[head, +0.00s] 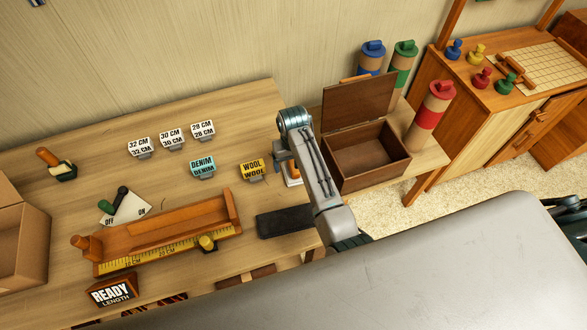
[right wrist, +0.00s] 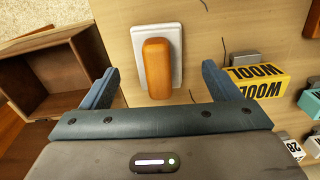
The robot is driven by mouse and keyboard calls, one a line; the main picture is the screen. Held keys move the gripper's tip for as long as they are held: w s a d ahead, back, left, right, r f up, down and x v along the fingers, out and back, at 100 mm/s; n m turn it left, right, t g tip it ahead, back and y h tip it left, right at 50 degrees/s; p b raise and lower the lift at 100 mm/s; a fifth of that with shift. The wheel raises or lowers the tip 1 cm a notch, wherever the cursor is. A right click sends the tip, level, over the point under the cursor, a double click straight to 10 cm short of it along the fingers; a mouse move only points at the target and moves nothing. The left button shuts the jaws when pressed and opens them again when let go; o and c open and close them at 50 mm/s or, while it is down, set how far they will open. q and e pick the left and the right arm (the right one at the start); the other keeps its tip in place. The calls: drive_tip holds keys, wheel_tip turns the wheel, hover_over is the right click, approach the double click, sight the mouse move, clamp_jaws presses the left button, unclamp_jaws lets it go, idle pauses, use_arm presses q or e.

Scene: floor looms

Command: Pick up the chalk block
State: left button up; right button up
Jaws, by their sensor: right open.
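The chalk block appears to be the white slab (right wrist: 173,40) with an orange wooden grip (right wrist: 157,68) on top, lying on the table. In the head view it is mostly hidden behind my right arm, with a small white and orange part (head: 293,180) showing. My right gripper (right wrist: 160,72) is open and empty, its two fingers on either side of the wooden grip with gaps to both. In the head view my right gripper (head: 284,157) is above the block, partly hidden by its wrist. My left gripper is not in view.
An open wooden box (head: 367,160) stands just right of my right arm. A yellow WOOL tag (head: 252,169) stands left of the block, and a dark slab (head: 285,221) lies nearer. A wooden tray with a ruler (head: 165,240) lies left. Bare table lies around the block.

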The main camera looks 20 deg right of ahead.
drive_tip(key=f, duration=0.2)
drive_tip(key=f+p, duration=0.1)
drive_tip(key=shift+w+d+f, duration=0.1)
drive_tip(key=shift+w+d, duration=0.05)
drive_tip(key=shift+w, duration=0.1)
drive_tip(key=shift+f, duration=0.5)
drive_tip(key=c, duration=1.1)
wheel_tip(320, 180, up, 10)
drive_tip(key=shift+r+b, duration=0.1)
drive_tip(key=shift+b, duration=0.95)
drive_tip(key=o, duration=0.4)
drive_tip(key=shift+c, duration=1.4)
